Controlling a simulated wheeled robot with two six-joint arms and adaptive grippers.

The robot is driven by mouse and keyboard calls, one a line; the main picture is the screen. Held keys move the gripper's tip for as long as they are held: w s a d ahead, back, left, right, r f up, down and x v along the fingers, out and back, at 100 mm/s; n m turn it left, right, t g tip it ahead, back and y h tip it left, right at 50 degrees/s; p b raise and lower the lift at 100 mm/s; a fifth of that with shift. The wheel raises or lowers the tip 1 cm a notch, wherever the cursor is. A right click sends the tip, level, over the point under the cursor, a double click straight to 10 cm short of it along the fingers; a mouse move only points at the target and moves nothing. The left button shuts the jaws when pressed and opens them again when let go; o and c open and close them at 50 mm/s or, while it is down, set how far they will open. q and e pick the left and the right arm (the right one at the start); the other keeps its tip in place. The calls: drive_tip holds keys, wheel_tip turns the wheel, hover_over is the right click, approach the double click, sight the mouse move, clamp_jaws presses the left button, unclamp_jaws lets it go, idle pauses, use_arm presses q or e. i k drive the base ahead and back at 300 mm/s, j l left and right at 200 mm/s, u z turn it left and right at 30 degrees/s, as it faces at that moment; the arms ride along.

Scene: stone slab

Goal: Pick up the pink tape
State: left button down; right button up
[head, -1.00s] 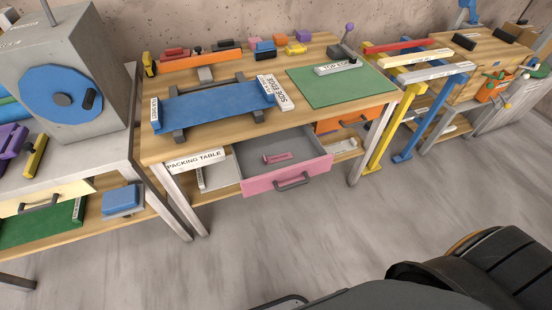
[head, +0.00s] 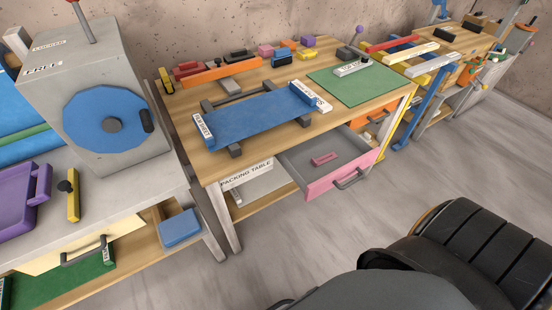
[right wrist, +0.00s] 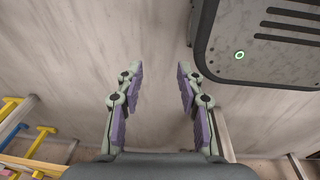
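A small pink piece (head: 324,158) lies in the open drawer (head: 352,152) of the packing table; its size leaves unclear whether it is the tape. Another pink piece (head: 266,50) sits among coloured items at the back of the tabletop. The drawer has a grey inside and a pink front with a dark handle. My right gripper (right wrist: 158,70) is open and empty in the right wrist view, with its purple-padded fingers apart over bare floor. Neither gripper shows in the head view, and my left gripper is out of view.
The packing table (head: 220,165) carries a blue panel (head: 255,115) and a green mat (head: 358,82). A grey machine with a blue disc (head: 108,118) stands on the bench at left. Yellow frames (head: 418,85) stand at right. Floor in front of the drawer is clear.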

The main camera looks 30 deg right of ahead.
sight(327, 158)
drive_tip(key=j+z, duration=0.2)
drive_tip(key=z, duration=0.15)
drive_tip(key=j+z, duration=0.45)
drive_tip(key=z, duration=0.2)
drive_tip(key=i, duration=0.05)
